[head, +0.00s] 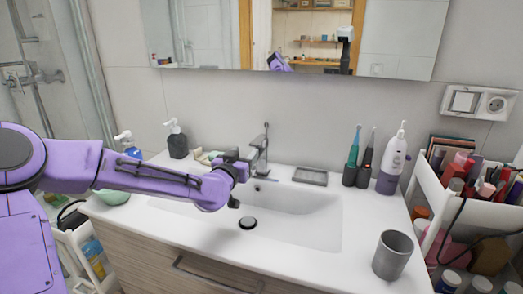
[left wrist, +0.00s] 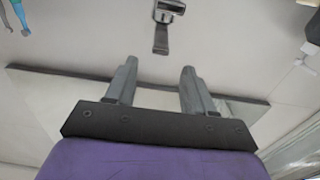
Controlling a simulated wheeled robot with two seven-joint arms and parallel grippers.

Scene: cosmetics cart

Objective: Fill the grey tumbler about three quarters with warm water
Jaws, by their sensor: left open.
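The grey tumbler (head: 393,256) stands upright on the right front of the white counter, its open mouth facing up; whether anything is inside cannot be told. The chrome faucet (head: 261,155) rises at the back of the sink basin (head: 300,222). No water stream shows. My left gripper (head: 240,172) is over the basin, just left of and in front of the faucet, far from the tumbler. In the left wrist view its two fingers (left wrist: 157,78) are apart and empty, and the faucet (left wrist: 162,28) shows beyond their tips. My right gripper is not in view.
A soap dish (head: 310,176), electric toothbrushes (head: 352,160) and a white-purple oral irrigator (head: 391,165) stand behind the basin. Dark and blue pump bottles (head: 177,142) are at the left back. A crowded cosmetics cart (head: 470,215) stands right of the counter. The counter around the tumbler is clear.

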